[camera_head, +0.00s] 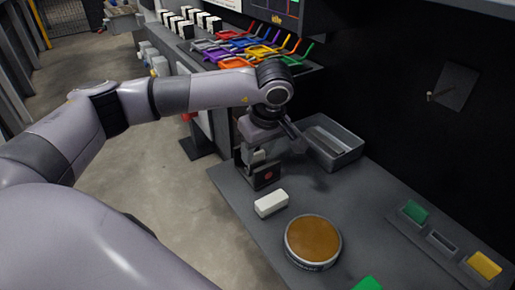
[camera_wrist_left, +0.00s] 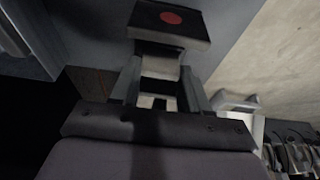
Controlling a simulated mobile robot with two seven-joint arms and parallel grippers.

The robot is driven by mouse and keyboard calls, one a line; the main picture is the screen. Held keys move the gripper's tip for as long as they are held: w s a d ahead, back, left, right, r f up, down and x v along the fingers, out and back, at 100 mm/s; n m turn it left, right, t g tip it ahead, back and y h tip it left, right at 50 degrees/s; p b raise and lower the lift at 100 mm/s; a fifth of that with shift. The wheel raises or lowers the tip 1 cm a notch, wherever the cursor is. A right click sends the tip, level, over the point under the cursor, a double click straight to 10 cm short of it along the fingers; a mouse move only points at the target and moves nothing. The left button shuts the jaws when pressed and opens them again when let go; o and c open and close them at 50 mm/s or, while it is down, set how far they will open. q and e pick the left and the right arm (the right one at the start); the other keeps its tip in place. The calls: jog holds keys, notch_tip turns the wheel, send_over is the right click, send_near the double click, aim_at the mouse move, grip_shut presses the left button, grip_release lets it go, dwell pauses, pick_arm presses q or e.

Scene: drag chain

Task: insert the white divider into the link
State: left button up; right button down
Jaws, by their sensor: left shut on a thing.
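My left gripper (camera_head: 256,154) points down at the left edge of the grey table and is shut on a small pale piece, which looks like the white divider (camera_wrist_left: 160,66). A black block with a red dot (camera_head: 264,177), perhaps the link, is right at the fingertips. In the left wrist view the black block (camera_wrist_left: 150,32) lies just beyond the pale piece and my left gripper's fingers (camera_wrist_left: 158,80). I cannot tell whether the piece sits in the block or only touches it. My right gripper is not in view.
A white block (camera_head: 271,204) lies on the grey table (camera_head: 350,208), in front of the black block. A round brown-topped tin (camera_head: 313,242) is nearby. A grey bin (camera_head: 335,147) stands behind the gripper. Green (camera_head: 415,211) and yellow (camera_head: 485,265) pieces are at the right.

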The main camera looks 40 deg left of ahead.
pick_arm(q)
jog(key=shift+f, duration=0.3)
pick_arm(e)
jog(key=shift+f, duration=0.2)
pick_arm(q)
jog(key=o, duration=1.1)
jog(key=shift+d+r, duration=0.1)
jog(key=shift+r, duration=0.2)
jog(key=v, duration=0.6)
jog(key=shift+s+r, duration=0.1)
jog(key=shift+r, duration=0.2)
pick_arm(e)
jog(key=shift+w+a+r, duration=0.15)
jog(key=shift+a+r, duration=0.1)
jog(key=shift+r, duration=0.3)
